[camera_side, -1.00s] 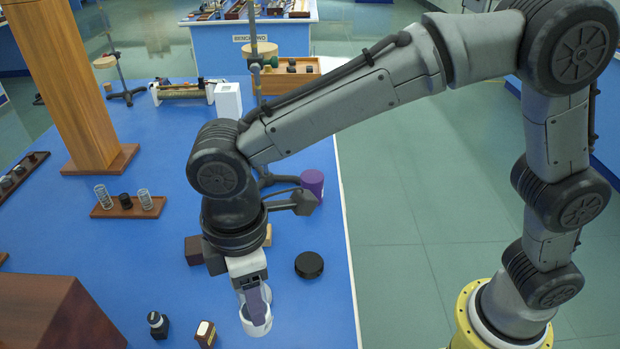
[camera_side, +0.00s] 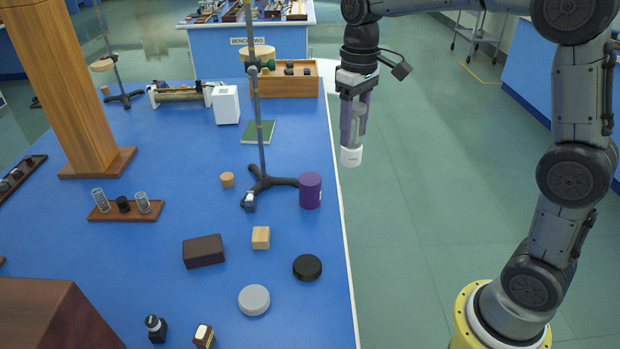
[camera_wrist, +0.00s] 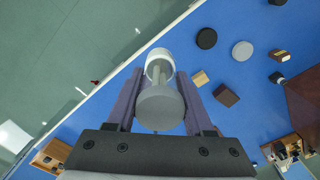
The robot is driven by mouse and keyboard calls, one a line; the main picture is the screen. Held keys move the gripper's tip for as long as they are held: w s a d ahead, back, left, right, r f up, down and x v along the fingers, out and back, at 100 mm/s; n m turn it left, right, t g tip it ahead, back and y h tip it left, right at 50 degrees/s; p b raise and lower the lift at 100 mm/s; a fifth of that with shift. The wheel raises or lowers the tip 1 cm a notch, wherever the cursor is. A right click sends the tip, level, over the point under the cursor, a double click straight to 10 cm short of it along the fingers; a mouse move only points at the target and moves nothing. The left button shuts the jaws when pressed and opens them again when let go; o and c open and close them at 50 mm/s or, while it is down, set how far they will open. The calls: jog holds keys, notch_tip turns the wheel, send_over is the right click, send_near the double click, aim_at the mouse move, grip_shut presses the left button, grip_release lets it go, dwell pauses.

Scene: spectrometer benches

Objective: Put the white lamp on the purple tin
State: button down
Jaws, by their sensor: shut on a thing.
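My gripper (camera_side: 352,128) is shut on the white lamp (camera_side: 351,157), which hangs below the purple-grey fingers. In the side view the lamp appears just right of the bench edge. In the wrist view the lamp shows a pale ring (camera_wrist: 159,57) and a grey round end (camera_wrist: 160,108) between the two fingers (camera_wrist: 158,92). The purple tin (camera_side: 311,190) stands upright on the blue bench near its right edge. In the side view it is left of and lower than the lamp. I cannot make out the tin in the wrist view.
A stand (camera_side: 258,120) with a tall rod and dark feet is beside the tin. A black disc (camera_side: 307,267), grey disc (camera_side: 254,300), wooden cube (camera_side: 261,238) and dark brown block (camera_side: 204,251) lie nearer. A wooden tray (camera_side: 283,88) is behind.

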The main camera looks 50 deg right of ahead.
jog(key=shift+w+d, duration=0.1)
jog(key=shift+d, duration=0.35)
jog(key=shift+w+d+f, duration=0.2)
jog(key=shift+w+f, duration=1.95)
jog(key=shift+w, duration=0.15)
jog(key=shift+w+d+f, duration=0.25)
jog(key=shift+w+f, duration=1.9)
jog(key=shift+w, duration=0.1)
jog(key=shift+w+d+f, duration=0.2)
jog(key=shift+w+f, duration=1.95)
jog(key=shift+w, duration=0.15)
jog(key=shift+f, duration=0.15)
jog(key=shift+c, duration=1.4)
grip_release()
